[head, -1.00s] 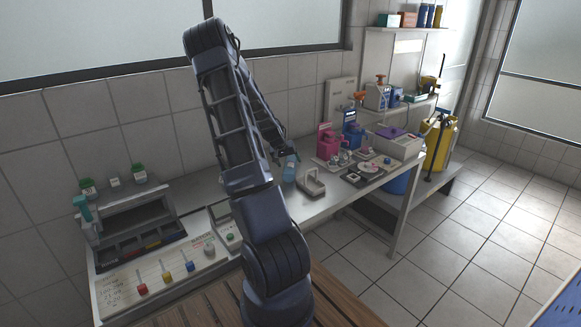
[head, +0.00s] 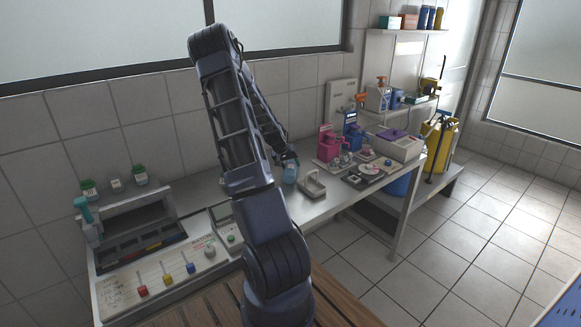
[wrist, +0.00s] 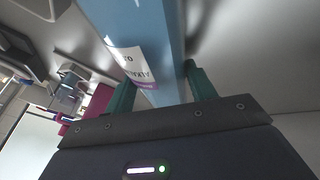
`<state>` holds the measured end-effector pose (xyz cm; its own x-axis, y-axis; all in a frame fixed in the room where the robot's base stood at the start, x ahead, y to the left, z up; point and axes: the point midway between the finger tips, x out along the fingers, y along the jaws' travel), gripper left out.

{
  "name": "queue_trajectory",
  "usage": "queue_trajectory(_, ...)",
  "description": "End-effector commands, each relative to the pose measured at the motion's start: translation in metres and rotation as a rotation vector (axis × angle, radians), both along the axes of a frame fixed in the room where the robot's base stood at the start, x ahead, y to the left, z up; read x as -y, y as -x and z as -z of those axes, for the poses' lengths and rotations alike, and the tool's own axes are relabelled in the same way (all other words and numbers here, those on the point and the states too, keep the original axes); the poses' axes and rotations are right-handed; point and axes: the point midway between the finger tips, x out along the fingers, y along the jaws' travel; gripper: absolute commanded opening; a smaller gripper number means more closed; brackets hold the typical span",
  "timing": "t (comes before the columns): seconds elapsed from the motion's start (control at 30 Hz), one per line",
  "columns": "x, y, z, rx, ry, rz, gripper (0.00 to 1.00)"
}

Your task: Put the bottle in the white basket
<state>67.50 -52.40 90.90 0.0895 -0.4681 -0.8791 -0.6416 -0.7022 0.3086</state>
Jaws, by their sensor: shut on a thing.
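The blue bottle (head: 290,175) stands upright on the grey bench in the head view, just left of the white basket (head: 314,192). The basket is an open, light-coloured carrier with a raised handle. My gripper (head: 289,160) is at the bottle's upper part and partly covers it. In the wrist view my gripper (wrist: 160,88) has its green fingers shut on the bottle (wrist: 152,25), one on each side. A white label with dark print shows on the bottle. Whether its base touches the bench cannot be told.
A pink holder (head: 328,144) and a blue one (head: 352,133) stand behind and right of the basket. A control panel (head: 160,270) with coloured knobs is at the left. A dark tray (head: 364,176) lies right of the basket. The bench's front edge is close.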

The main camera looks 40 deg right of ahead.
Motion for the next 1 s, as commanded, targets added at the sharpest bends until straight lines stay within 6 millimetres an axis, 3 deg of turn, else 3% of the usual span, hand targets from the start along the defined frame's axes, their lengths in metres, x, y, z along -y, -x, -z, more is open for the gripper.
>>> queue_trajectory(0.27,0.001,-0.001,-0.037,0.004,0.002,-0.001,0.09)
queue_trajectory(0.7,0.0,-0.001,-0.144,0.005,0.002,-0.001,0.09)
queue_trajectory(1.0,0.001,0.0,-0.189,0.003,0.001,0.0,0.09)
